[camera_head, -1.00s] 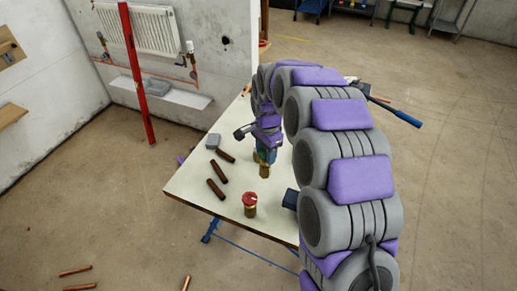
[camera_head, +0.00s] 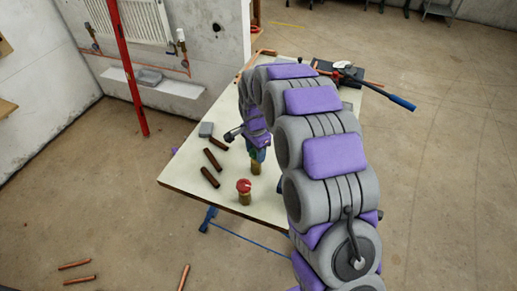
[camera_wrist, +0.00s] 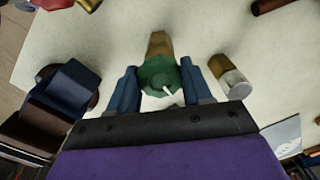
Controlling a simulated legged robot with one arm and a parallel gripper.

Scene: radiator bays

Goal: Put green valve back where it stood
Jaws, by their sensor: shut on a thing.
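The green valve has a green top and a brass body; it shows between my fingers in the wrist view (camera_wrist: 158,72). In the head view its brass lower end (camera_head: 257,168) shows below my gripper (camera_head: 257,152), over the pale table (camera_head: 226,190). My gripper (camera_wrist: 162,84) is shut on the valve, a blue finger on each side. The valve looks upright in the head view. I cannot tell whether its base touches the table. My arm hides the right part of the table.
A red-capped brass valve (camera_head: 243,191) stands near the table's front edge. A pale-topped brass valve (camera_wrist: 231,78) is right of my gripper in the wrist view. A blue-handled tool (camera_head: 385,94) overhangs the back right.

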